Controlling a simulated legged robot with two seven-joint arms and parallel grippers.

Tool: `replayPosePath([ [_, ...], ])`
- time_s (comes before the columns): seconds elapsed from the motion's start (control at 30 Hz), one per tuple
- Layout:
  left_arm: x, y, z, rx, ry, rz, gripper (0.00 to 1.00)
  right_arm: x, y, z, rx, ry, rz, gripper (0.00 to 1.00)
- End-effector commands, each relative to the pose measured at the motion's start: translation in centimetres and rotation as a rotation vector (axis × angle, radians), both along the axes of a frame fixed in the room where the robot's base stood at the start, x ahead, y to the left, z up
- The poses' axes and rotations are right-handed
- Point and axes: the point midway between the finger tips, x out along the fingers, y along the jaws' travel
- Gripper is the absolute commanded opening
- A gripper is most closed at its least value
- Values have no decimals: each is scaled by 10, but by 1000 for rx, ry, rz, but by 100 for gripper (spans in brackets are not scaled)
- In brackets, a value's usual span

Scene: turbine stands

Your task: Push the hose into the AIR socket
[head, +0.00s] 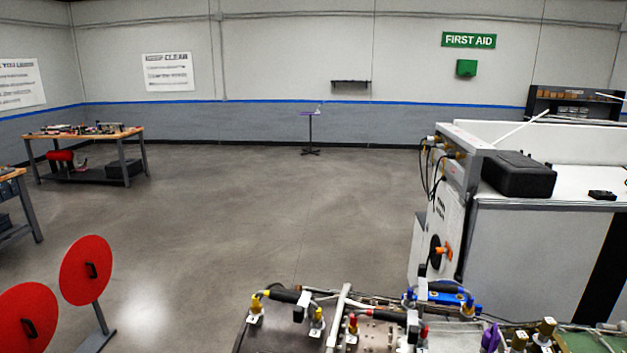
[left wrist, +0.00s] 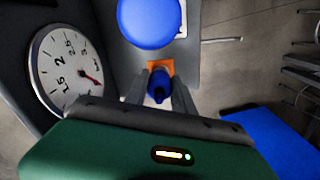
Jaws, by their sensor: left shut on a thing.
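In the left wrist view my left gripper (left wrist: 160,92) is shut on a small dark blue cylindrical piece (left wrist: 158,84), which looks like the end of the hose. An orange square (left wrist: 162,66) shows just behind it. I cannot tell whether the blue piece touches the square or stands in front of it. No AIR label is readable, so I cannot tell which part is the AIR socket. Neither gripper shows in the head view.
A round white gauge (left wrist: 65,68) is left of the gripper and a blue disc (left wrist: 148,20) is beyond it. In the head view, a bench with several fittings (head: 375,330) is at the bottom, a grey cabinet (head: 535,245) stands right, and red discs (head: 86,270) stand left. The middle floor is clear.

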Motion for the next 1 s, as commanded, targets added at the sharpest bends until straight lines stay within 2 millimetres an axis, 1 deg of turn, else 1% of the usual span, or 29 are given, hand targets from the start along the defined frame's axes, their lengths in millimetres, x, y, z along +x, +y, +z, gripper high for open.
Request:
replayPosePath([
  [0.03, 7, 0, 5, 4, -16, -3, 0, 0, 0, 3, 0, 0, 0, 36],
  [0.37, 7, 0, 13, 5, -16, -3, 0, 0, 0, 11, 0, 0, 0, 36],
  [0.6, 4, 0, 13, 3, -8, -2, 0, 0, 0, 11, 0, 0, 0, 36],
  [1.0, 0, 0, 41, 1, -4, 0, 0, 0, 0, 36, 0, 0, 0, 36],
])
